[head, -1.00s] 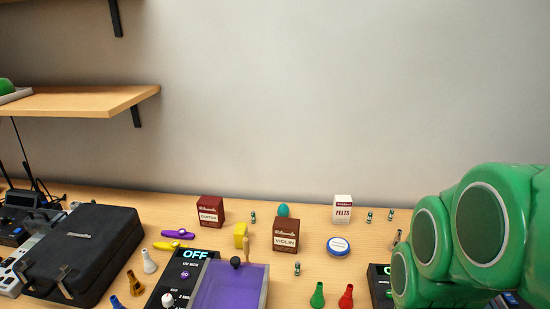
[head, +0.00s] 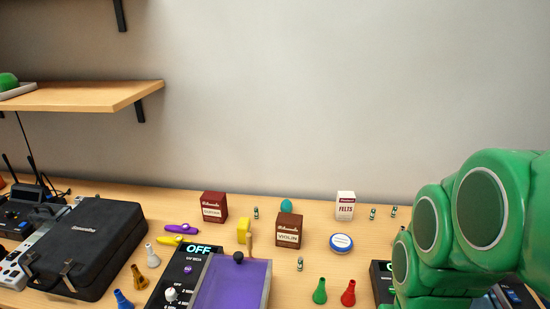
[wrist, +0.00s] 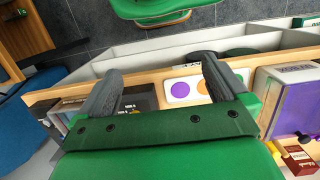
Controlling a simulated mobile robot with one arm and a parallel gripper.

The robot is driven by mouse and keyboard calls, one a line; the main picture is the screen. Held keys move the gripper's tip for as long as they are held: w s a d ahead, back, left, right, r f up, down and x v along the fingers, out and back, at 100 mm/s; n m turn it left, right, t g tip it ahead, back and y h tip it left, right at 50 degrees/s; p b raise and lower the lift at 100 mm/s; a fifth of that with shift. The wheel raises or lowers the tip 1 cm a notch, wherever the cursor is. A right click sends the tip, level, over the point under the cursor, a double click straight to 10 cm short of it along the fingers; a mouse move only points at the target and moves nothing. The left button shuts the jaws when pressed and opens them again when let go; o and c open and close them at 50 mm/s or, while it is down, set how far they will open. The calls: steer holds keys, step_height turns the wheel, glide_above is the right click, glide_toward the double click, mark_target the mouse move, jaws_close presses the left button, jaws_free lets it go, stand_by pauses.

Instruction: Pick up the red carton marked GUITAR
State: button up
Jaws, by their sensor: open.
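The red carton marked GUITAR (head: 214,207) stands upright towards the back of the table in the head view, left of the brown VIOLIN carton (head: 289,231). In the wrist view, my gripper (wrist: 160,68) is open, with two dark fingers spread and nothing between them. It is over the table's edge, away from the cartons. A reddish-brown carton (wrist: 300,160) shows at the lower right of the wrist view; I cannot tell which one it is. My gripper is not visible in the head view, where my green arm fills the right side.
A purple-lidded box (head: 232,285), a yellow block (head: 244,230) and a purple kazoo (head: 183,229) lie in front of the GUITAR carton. A black case (head: 88,245) is at left, and a white FELTS carton (head: 345,205) at back right. A shelf (head: 90,96) hangs above left.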

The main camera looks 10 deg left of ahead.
steer(key=w+a+r, duration=0.2)
steer(key=w+a, duration=0.3)
steer(key=w, duration=0.7)
steer(key=w+a+r, duration=0.3)
steer(key=w+a, duration=0.2)
steer(key=w, duration=0.6)
steer(key=w+a+r, duration=0.2)
steer(key=w+a, duration=0.4)
steer(key=w, duration=0.6)
steer(key=t, duration=0.2)
glide_above(214, 206)
steer(key=w, duration=0.3)
steer(key=shift+m, duration=0.3)
steer(key=f, duration=1.3)
steer(key=shift+s+a, duration=0.1)
steer(key=shift+a, duration=0.15)
steer(key=shift+a+f, duration=0.3)
steer(key=shift+f, duration=0.05)
steer(key=shift+s+d+f, duration=0.1)
steer(key=shift+f, duration=3.7)
steer(key=c, duration=0.9)
